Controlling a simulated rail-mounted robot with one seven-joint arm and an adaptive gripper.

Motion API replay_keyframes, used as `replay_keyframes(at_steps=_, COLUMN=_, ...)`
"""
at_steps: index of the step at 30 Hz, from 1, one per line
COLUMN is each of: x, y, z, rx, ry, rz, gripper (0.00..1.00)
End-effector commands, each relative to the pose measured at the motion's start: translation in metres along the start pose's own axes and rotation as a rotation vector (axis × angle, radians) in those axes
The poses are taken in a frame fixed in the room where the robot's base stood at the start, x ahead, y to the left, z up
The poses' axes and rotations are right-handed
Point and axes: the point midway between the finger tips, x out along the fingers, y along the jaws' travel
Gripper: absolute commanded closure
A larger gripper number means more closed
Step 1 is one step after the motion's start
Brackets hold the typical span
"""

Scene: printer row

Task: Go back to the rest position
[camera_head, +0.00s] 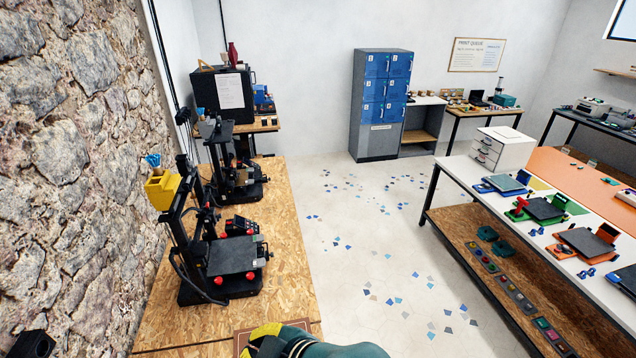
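Part of my arm (345,349) shows at the bottom edge in teal, with a yellow and black end that looks like my gripper (262,340). It is over the near end of the wooden bench, above a brown board or tray (240,345). Its fingers are cut off or hidden, so I cannot tell whether it is open or holds anything. The nearer black printer (232,258) stands further along the bench, apart from it, with a bare dark plate.
A second printer (238,180) stands behind on the wooden bench (285,225), against the stone wall (60,170). Blue lockers (385,90) stand at the back. A white table (465,180) with several coloured plates is at right. The speckled floor (370,230) between is clear.

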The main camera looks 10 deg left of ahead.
Motion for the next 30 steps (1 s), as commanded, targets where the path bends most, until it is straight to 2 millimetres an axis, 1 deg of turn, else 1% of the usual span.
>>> replay_keyframes(at_steps=1, x=-0.026, y=0.029, z=0.005, rx=0.05, ry=-0.014, rz=0.165, gripper=1.0)
replay_keyframes(at_steps=2, x=-0.044, y=0.045, z=0.007, rx=0.086, ry=-0.018, rz=0.267, gripper=1.0)
replay_keyframes(at_steps=3, x=-0.07, y=0.065, z=0.009, rx=0.136, ry=-0.012, rz=0.406, gripper=1.0)
replay_keyframes(at_steps=5, x=-0.115, y=0.088, z=0.008, rx=0.205, ry=0.016, rz=0.615, gripper=1.0)
replay_keyframes(at_steps=6, x=-0.147, y=0.099, z=0.005, rx=0.245, ry=0.049, rz=0.749, gripper=1.0)
replay_keyframes(at_steps=7, x=-0.172, y=0.104, z=0.002, rx=0.272, ry=0.081, rz=0.848, gripper=1.0)
replay_keyframes(at_steps=8, x=-0.196, y=0.107, z=-0.002, rx=0.296, ry=0.119, rz=0.941, gripper=1.0)
replay_keyframes(at_steps=9, x=-0.229, y=0.108, z=-0.009, rx=0.325, ry=0.179, rz=1.059, gripper=1.0)
replay_keyframes(at_steps=11, x=-0.273, y=0.103, z=-0.022, rx=0.356, ry=0.286, rz=1.21, gripper=1.0)
replay_keyframes(at_steps=12, x=-0.298, y=0.096, z=-0.031, rx=0.371, ry=0.361, rz=1.292, gripper=1.0)
replay_keyframes(at_steps=15, x=-0.345, y=0.081, z=-0.051, rx=0.394, ry=0.533, rz=1.423, gripper=1.0)
replay_keyframes(at_steps=16, x=-0.354, y=0.08, z=-0.054, rx=0.406, ry=0.58, rz=1.444, gripper=1.0)
replay_keyframes(at_steps=18, x=-0.359, y=0.08, z=-0.058, rx=0.44, ry=0.655, rz=1.445, gripper=1.0)
replay_keyframes(at_steps=20, x=-0.36, y=0.08, z=-0.059, rx=0.459, ry=0.677, rz=1.437, gripper=1.0)
replay_keyframes(at_steps=30, x=-0.36, y=0.08, z=-0.059, rx=0.459, ry=0.677, rz=1.437, gripper=1.0)
